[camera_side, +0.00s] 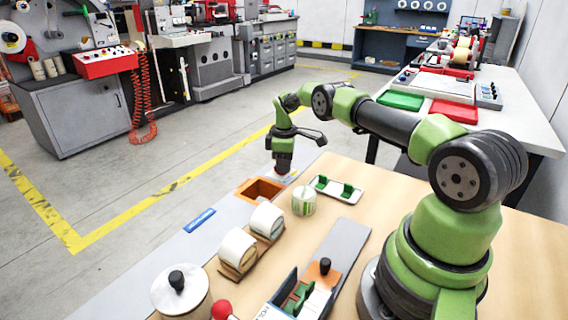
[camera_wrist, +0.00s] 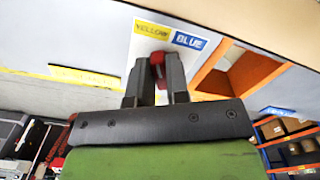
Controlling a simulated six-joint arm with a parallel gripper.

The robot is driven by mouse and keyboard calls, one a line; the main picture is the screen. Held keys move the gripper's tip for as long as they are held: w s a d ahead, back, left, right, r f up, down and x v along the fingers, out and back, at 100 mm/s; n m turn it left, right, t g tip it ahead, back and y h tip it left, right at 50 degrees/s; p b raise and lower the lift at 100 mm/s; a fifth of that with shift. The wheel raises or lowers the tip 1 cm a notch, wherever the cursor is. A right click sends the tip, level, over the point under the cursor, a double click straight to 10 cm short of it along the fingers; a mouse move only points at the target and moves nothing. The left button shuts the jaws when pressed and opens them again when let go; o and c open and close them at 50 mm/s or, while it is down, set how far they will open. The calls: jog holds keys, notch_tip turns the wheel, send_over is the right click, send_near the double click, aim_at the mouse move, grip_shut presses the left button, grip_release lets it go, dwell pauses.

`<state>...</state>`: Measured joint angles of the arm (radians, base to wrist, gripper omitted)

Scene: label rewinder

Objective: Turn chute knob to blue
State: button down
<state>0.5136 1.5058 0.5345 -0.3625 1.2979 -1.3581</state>
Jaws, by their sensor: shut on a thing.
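The red chute knob (camera_wrist: 157,58) sits on a white plate below a yellow label reading YELLOW (camera_wrist: 151,31) and a blue label reading BLUE (camera_wrist: 188,40). In the wrist view my gripper (camera_wrist: 156,66) has its two dark fingers closed on either side of the knob. The fingers hide much of the knob, and I cannot tell clearly which label it points to. In the side view my gripper (camera_side: 283,174) points down at the table's far edge, beyond the orange chute opening, and covers most of the knob.
The orange chute opening (camera_side: 259,190) is close to my gripper. A white and green roll (camera_side: 304,200), a tray with green parts (camera_side: 336,189) and two rolls on a wooden stand (camera_side: 252,238) stand nearby. A blue label (camera_side: 199,220) lies along the grey edge strip.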

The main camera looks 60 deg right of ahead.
jog(key=m, duration=0.6)
jog(key=shift+a, duration=0.2)
jog(key=m, duration=0.6)
jog(key=shift+a, duration=0.15)
jog(key=shift+w+m, duration=0.1)
jog(key=shift+m, duration=0.3)
jog(key=c, duration=1.1)
grip_release()
notch_tip(320, 180, up, 10)
